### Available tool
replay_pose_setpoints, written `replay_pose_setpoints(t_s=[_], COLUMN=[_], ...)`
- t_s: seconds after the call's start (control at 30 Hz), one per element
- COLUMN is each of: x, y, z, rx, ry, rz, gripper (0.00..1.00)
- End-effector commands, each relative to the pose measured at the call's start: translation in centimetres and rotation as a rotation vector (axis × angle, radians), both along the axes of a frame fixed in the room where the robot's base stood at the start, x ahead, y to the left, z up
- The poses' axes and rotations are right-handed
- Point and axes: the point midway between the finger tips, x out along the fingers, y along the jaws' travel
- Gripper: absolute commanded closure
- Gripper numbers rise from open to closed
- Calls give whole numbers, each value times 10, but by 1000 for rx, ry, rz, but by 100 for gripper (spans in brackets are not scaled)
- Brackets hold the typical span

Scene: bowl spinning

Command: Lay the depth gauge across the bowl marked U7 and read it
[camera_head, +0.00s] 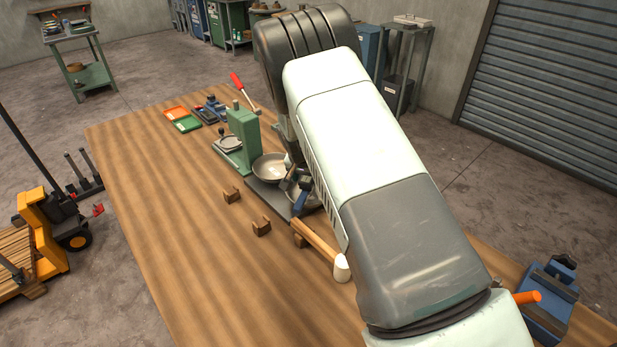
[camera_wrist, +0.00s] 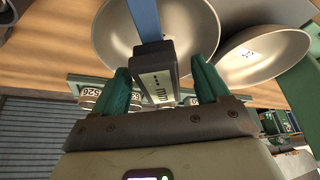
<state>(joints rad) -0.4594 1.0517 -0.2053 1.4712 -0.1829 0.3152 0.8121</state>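The depth gauge, a blue bar with a grey head (camera_wrist: 156,72), sits between the two green fingers of my gripper (camera_wrist: 160,66) in the wrist view. The left finger is close against the head; a gap shows at the right finger. One metal bowl (camera_wrist: 108,35) lies behind the gauge, which overlaps its rim in the picture; I cannot tell whether they touch. In the head view a bowl (camera_head: 268,170) shows, and the blue gauge (camera_head: 301,198) is partly hidden by my arm.
A green press-like stand (camera_head: 243,130) is beside the bowls. A wooden-handled mallet (camera_head: 318,245) and small wooden blocks (camera_head: 232,195) lie nearer. A blue vise (camera_head: 548,305) is at the right. The table's left part is clear. Number plates (camera_wrist: 88,93) show beyond my fingers.

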Motion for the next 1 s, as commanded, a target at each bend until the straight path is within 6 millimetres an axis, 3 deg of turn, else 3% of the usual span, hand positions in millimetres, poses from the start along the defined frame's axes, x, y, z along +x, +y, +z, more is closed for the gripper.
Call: replay_pose_setpoints(t_s=[0.33,0.7,1.0], x=[-3,-29,-40], y=[1,9,11], z=[9,75,99], rx=[0,1,0], ry=[0,-2,1], rz=[0,1,0], gripper=[25,25,25])
